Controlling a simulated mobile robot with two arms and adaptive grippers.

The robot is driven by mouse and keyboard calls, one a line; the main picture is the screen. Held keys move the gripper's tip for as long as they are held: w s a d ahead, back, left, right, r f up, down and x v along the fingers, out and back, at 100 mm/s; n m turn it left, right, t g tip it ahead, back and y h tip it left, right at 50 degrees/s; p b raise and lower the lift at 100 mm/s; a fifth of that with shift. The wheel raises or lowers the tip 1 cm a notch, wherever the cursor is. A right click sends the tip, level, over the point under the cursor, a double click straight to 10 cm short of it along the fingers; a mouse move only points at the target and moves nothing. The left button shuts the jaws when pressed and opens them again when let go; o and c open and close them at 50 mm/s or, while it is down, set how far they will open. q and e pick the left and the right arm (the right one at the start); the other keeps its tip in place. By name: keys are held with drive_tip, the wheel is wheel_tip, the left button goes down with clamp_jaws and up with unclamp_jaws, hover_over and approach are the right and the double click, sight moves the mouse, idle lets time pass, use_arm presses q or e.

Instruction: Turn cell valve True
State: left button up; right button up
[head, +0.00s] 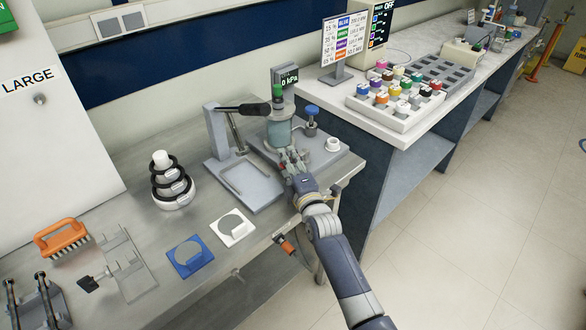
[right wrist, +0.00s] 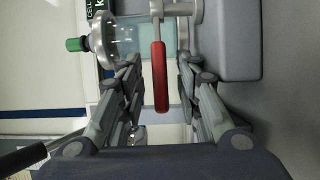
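The cell is a glass cylinder (head: 279,133) with a green cap (head: 278,92), standing on a grey base plate on the metal bench. In the right wrist view the cell (right wrist: 145,38) lies sideways across the top, and a red lever (right wrist: 160,75) hangs from its grey fitting. My right gripper (head: 291,158) is at the front of the cell. In the right wrist view its fingers (right wrist: 159,75) are apart, one on each side of the red lever, with gaps visible. My left gripper is not in view.
A display (head: 288,78) reading 0 kPa stands behind the cell. A blue knob (head: 311,108) and a white cup (head: 333,144) are right of it. A press with a black handle (head: 243,109) stands close left. Weights (head: 162,160) sit further left.

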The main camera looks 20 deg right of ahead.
drive_tip(key=s+d, duration=0.1)
drive_tip(key=s, duration=1)
drive_tip(key=shift+s, duration=0.4)
drive_tip(key=shift+d+f, duration=0.1)
